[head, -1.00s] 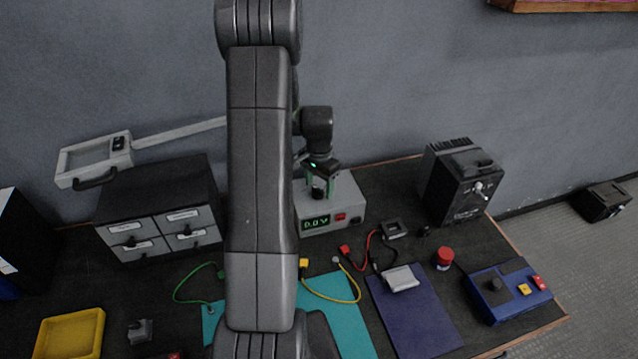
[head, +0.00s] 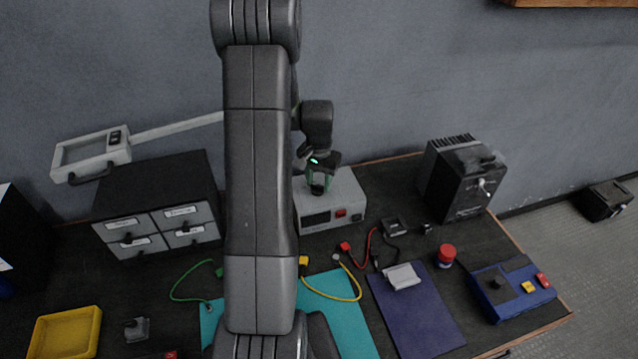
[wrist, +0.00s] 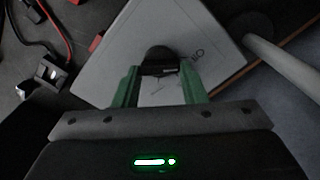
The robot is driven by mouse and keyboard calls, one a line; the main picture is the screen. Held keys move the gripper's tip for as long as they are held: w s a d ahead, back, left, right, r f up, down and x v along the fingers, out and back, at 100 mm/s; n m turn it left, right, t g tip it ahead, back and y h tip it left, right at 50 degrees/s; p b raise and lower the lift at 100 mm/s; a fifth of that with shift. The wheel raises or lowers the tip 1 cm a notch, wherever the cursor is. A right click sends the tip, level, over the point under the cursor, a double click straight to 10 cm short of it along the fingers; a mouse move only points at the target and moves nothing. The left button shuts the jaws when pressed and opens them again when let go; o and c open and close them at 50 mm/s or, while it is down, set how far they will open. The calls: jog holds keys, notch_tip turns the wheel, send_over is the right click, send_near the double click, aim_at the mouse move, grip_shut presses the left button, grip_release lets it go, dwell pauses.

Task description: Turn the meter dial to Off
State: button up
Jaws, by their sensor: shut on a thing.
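The meter (head: 346,188) is a light grey box on the bench, below the wall. Its display (head: 316,219) is dark, with a red button (head: 341,213) beside it. The black dial (wrist: 158,54) is on the meter's top. My gripper (head: 318,182) comes down over it from above, with green fingers on either side. In the wrist view my gripper (wrist: 159,70) is shut on the dial. The dial's pointer and most of its markings are hidden or too faint to read.
A dark drawer cabinet (head: 155,190) stands left of my arm. A black finned box (head: 460,185) stands to the right. Red and black leads (head: 366,250) lie in front of the meter, near a teal mat (head: 345,325) and a purple mat (head: 420,320).

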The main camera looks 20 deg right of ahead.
jog(key=shift+n, duration=0.4)
jog(key=o, duration=1)
notch_tip(320, 180, up, 14)
jog(key=shift+b, duration=0.35)
jog(key=shift+f, duration=0.15)
notch_tip(320, 180, down, 13)
jog(key=shift+f+p, duration=0.2)
jog(key=shift+p, duration=0.15)
jog(key=shift+f+m, duration=0.1)
jog(key=shift+m, duration=0.3)
